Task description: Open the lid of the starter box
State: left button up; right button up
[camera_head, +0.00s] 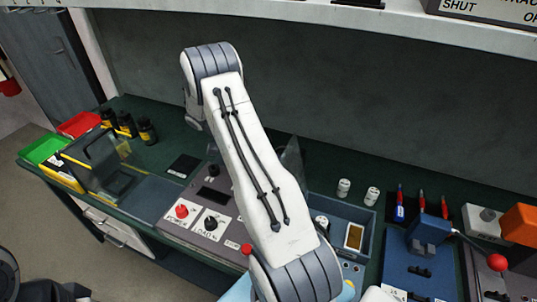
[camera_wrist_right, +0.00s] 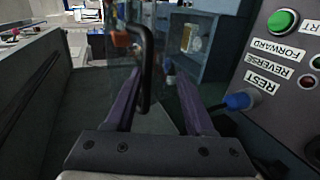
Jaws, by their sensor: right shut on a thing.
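The starter box is most likely the grey-blue open-topped box (camera_head: 373,215) right of my arm in the head view; its inside also shows in the right wrist view (camera_wrist_right: 212,62). A clear lid panel (camera_head: 291,160) stands raised at its left, partly hidden by my arm. In the right wrist view a black bar handle (camera_wrist_right: 146,50) rises between the fingers of my right gripper (camera_wrist_right: 157,82), which is shut on it. My right arm hides this gripper in the head view. My left gripper is not in view.
In the head view, a control panel (camera_head: 208,198) is left of my arm, and a clear-sided case (camera_head: 105,170) is farther left. White cylinders (camera_head: 344,187) stand behind the box.

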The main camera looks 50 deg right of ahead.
jog(key=shift+w+r, duration=0.2)
jog(key=shift+w, duration=0.05)
dwell(0.4)
jog(key=v, duration=1)
jog(key=shift+p, duration=0.45)
jog(key=shift+w+a, duration=0.2)
jog(key=s+a+r+n+t, duration=0.15)
jog(key=a+n+t, duration=0.3)
jog(key=a, duration=0.55)
jog(key=s+a+r+n+t, duration=0.1)
jog(key=a+r+n+t, duration=0.2)
jog(key=a+n, duration=0.5)
jog(key=s+a+f+n+t+y, duration=0.1)
jog(key=s+a+n+t+y, duration=0.4)
jog(key=s+a+n, duration=0.4)
jog(key=s+a, duration=0.7)
jog(key=s, duration=0.3)
jog(key=shift+s+f, duration=0.15)
jog(key=shift+f, duration=0.25)
